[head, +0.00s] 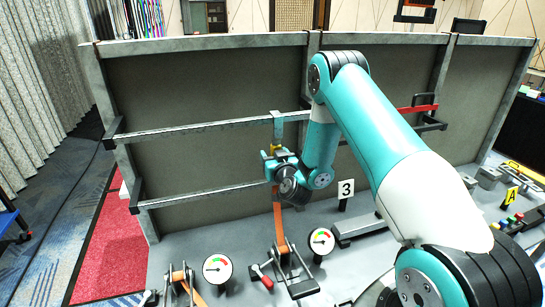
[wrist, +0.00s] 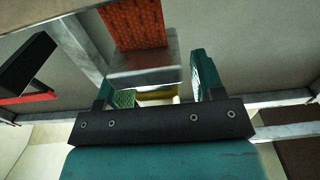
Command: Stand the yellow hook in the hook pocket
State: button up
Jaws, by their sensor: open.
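A small yellow piece, which looks like the yellow hook (head: 273,148), is at my gripper, in front of the back panel's upper rail. In the wrist view the yellow hook (wrist: 157,95) shows as a short bar between the two fingers, partly hidden by the gripper body. My gripper (head: 278,152) is open; in the wrist view its green-padded fingers (wrist: 160,85) stand apart on either side of the yellow bar. I cannot tell whether they touch it. An orange strap (head: 279,215) hangs below my gripper. I cannot make out the hook pocket.
The grey rail (head: 210,130) runs along the panel close to my gripper. A red and black handle (head: 418,108) is at the right. Gauges (head: 217,268) and a clamp (head: 283,258) stand on the bench below, with a number 3 sign (head: 346,190).

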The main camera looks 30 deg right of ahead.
aim_at(275, 148)
jog(key=c, duration=1)
jog(key=shift+o, duration=0.2)
jog(key=shift+r, duration=0.2)
jog(key=shift+r+p, duration=1.45)
jog(key=shift+p, duration=0.4)
jog(key=shift+s+a+f+b, duration=0.15)
jog(key=shift+s+b, duration=0.1)
jog(key=shift+b, duration=0.4)
jog(key=shift+s, duration=0.1)
